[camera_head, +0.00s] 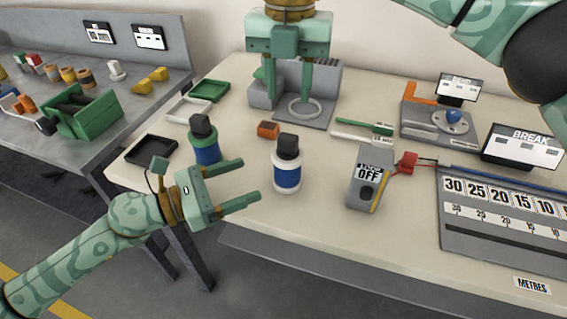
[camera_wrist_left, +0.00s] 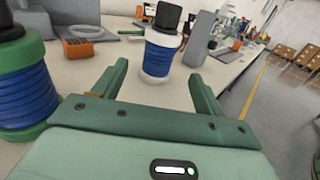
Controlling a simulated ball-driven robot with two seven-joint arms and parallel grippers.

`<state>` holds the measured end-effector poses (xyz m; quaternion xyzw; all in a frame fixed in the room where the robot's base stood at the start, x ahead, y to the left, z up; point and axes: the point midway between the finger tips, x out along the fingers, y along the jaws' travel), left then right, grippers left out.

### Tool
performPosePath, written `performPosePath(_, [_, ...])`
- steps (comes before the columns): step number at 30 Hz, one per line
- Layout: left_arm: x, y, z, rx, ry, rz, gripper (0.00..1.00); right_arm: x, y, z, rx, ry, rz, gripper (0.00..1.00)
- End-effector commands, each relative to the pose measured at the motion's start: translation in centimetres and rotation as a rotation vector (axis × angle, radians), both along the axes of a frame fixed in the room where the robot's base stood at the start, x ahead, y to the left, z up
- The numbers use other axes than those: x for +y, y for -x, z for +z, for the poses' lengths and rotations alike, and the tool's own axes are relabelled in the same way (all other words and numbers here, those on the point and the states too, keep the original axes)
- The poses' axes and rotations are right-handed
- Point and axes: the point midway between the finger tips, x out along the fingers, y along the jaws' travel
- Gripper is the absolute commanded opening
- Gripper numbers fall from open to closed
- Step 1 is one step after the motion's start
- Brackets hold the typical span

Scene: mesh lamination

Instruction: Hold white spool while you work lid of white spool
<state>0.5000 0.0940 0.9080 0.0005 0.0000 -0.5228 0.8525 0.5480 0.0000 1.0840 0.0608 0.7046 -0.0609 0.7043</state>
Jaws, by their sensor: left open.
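The white spool (camera_head: 287,178) stands upright on the table, wound with blue, and its black lid (camera_head: 288,144) sits on top. My left gripper (camera_head: 250,180) is open and empty just left of it, fingers pointing at it. In the left wrist view the white spool (camera_wrist_left: 158,58) stands upright beyond and between the open fingers (camera_wrist_left: 158,78), apart from them; its black lid (camera_wrist_left: 168,17) reaches the top edge. My right gripper (camera_head: 288,95) points down farther back, fingers apart, near a grey fixture with a pale ring (camera_head: 303,107). I see nothing between its fingers.
A green spool (camera_head: 206,152) with a black top stands close behind my left gripper; it also shows in the left wrist view (camera_wrist_left: 25,95). An orange block (camera_head: 268,130) lies behind the white spool. The table front is clear.

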Motion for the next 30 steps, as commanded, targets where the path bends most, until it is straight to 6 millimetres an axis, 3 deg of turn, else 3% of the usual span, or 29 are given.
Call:
performPosePath(6, [-4.7, -2.4, 0.1, -0.003, 0.001, -0.001, 0.71, 0.0, 0.0, 0.0, 0.0, 0.0, 0.0, 0.36])
performPosePath(12, [-7.8, -4.0, 0.1, 0.0, 0.002, 0.0, 0.71, 0.0, 0.0, 0.0, 0.0, 0.0, 0.0, 0.36])
performPosePath(18, [-9.2, -4.7, 0.0, 0.002, 0.001, 0.0, 0.71, 0.0, 0.0, 0.0, 0.0, 0.0, 0.0, 0.36])
performPosePath(26, [-9.4, -4.8, 0.0, 0.002, 0.001, 0.001, 0.71, 0.0, 0.0, 0.0, 0.0, 0.0, 0.0, 0.36])
performPosePath(27, [-9.4, -4.8, 0.0, 0.002, 0.001, 0.001, 0.69, 0.0, 0.0, 0.0, 0.0, 0.0, 0.0, 0.36])
performPosePath(30, [-9.4, -4.8, 0.0, 0.002, 0.001, 0.001, 0.41, 0.0, 0.0, 0.0, 0.0, 0.0, 0.0, 0.36])
